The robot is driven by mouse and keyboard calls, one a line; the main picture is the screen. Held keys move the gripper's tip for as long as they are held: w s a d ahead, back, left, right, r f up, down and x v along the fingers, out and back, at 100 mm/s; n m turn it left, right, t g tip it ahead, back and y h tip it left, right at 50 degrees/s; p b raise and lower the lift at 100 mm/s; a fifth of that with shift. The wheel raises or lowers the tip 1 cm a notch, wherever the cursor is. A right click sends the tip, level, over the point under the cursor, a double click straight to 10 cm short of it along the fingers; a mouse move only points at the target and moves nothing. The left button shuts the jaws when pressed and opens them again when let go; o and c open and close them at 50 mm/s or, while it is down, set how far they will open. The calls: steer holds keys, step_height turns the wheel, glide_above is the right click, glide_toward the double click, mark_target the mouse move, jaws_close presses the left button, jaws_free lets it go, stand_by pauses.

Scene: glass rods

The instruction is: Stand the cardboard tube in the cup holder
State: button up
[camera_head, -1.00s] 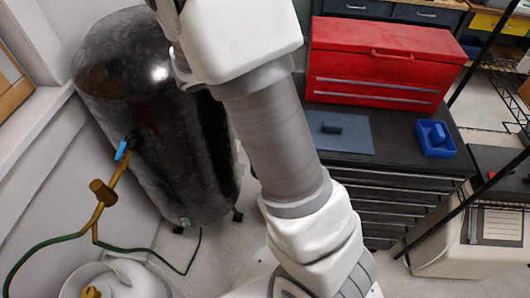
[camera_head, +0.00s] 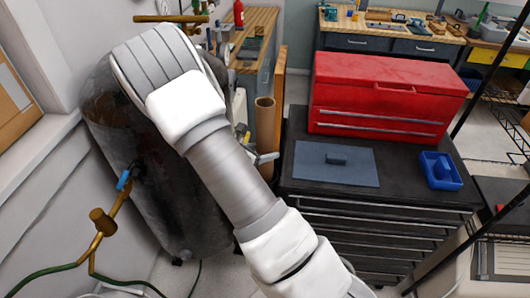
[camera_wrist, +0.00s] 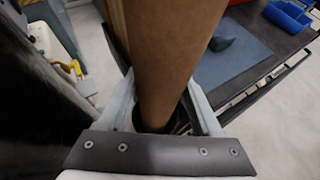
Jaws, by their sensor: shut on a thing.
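The cardboard tube (camera_head: 264,125) is a brown, open-topped cylinder, roughly upright just left of the black cart in the head view. My gripper (camera_head: 263,158) is shut on it. In the wrist view the tube (camera_wrist: 168,60) runs down between my two pale fingers (camera_wrist: 167,108). A dark curved shape shows around its lower part there; I cannot tell whether this is the cup holder or whether the tube is inside it. The tube's bottom end is hidden in the head view. I cannot clearly make out the cup holder.
The black drawer cart (camera_head: 380,215) carries a red toolbox (camera_head: 385,95), a blue-grey mat (camera_head: 335,165) with a small dark object, and a blue tray (camera_head: 440,171). A black tank (camera_head: 150,160) stands left. A wooden panel (camera_head: 279,95) stands close to the tube.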

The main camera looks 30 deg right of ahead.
steer(key=shift+f, duration=0.25)
steer(key=shift+f, duration=0.15)
steer(key=o, duration=1.5)
